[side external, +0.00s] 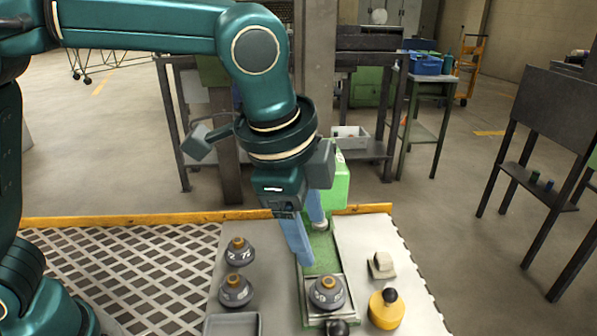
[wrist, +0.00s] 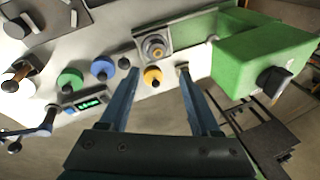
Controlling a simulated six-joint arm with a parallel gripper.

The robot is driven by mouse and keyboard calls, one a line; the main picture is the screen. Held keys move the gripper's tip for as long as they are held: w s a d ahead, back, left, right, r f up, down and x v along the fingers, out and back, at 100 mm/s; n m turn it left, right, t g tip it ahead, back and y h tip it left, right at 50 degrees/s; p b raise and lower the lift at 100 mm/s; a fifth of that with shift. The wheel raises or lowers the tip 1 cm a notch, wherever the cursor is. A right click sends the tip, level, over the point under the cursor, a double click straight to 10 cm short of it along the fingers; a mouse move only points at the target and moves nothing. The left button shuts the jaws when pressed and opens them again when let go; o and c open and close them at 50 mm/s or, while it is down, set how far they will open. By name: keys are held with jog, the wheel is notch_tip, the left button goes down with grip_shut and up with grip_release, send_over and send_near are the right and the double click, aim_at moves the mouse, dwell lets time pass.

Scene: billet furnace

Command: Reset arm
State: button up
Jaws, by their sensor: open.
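My gripper (side external: 312,245) points down above the green base (side external: 322,250) in the side external view. Its two blue-grey fingers are apart with nothing held between them. In the wrist view the open fingers (wrist: 158,72) frame a yellow knobbed piece (wrist: 152,77), which is beyond them. A dark grey round weight with an orange-brown top (side external: 327,292) sits on a square metal plate, just in front of the fingers. It also shows in the wrist view (wrist: 154,46).
Two similar weights (side external: 239,252) (side external: 236,290) stand to the left, behind a grey tray (side external: 232,325). A yellow piece with a black knob (side external: 386,309) and a pale block (side external: 381,265) are to the right. A green housing (wrist: 262,58) rises beside the plate. Blue (wrist: 103,67) and green (wrist: 70,79) pieces stand nearby.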

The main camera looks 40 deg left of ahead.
jog(key=s+a+r+n+t, duration=0.1)
jog(key=s+a+r+n, duration=0.15)
jog(key=a, duration=0.35)
jog(key=s+a+r+n+t, duration=0.1)
jog(key=s+a+n, duration=0.25)
jog(key=a, duration=0.25)
jog(key=s+a+f+n, duration=0.2)
jog(key=s+f+n, duration=0.3)
jog(key=n, duration=0.1)
jog(key=shift+s+n, duration=0.4)
